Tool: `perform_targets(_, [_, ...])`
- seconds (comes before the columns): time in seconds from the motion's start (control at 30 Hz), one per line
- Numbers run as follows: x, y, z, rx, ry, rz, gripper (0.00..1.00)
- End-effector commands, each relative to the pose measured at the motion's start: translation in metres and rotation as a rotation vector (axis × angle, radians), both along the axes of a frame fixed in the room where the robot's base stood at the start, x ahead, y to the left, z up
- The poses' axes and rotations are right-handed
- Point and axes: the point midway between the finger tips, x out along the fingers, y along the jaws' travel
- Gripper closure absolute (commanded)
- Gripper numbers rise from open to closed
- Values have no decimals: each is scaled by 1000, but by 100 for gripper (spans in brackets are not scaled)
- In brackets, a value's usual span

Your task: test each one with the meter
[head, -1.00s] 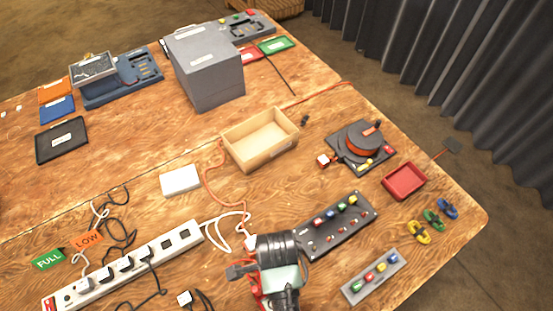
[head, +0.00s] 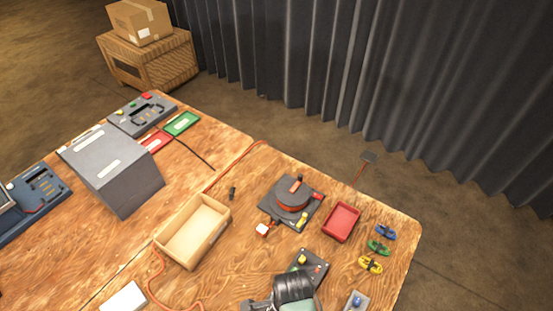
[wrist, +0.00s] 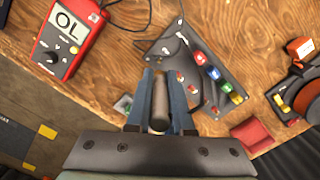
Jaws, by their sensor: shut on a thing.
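My gripper (wrist: 162,104) is shut on a dark grey cylinder (wrist: 160,96), held upright in the picture between two blue-grey fingers. I cannot tell exactly what the cylinder is. A dark panel (wrist: 183,55) lies beyond the fingertips, with red, blue, green and yellow pieces (wrist: 217,73) along one side. In the head view, the panel (head: 302,262) is partly hidden by my arm, and the meter is out of sight.
A tan open box (head: 163,240), a cable reel (head: 290,205) and a red tray (head: 341,221) stand beyond the panel. Yellow (head: 370,264), green and blue clips lie near the right table edge. A large grey box (head: 130,185) stands at the left.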

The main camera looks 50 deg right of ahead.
Motion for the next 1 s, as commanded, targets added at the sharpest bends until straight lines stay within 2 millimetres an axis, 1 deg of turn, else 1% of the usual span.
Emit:
perform_targets(0.03, [0,0,-8,0,0,1,100])
perform_targets(0.43, [0,1,-46,0,1,3,100])
perform_targets(0.63, [0,0,-54,0,1,3,100])
perform_targets(1.0, [0,0,-54,0,0,3,100])
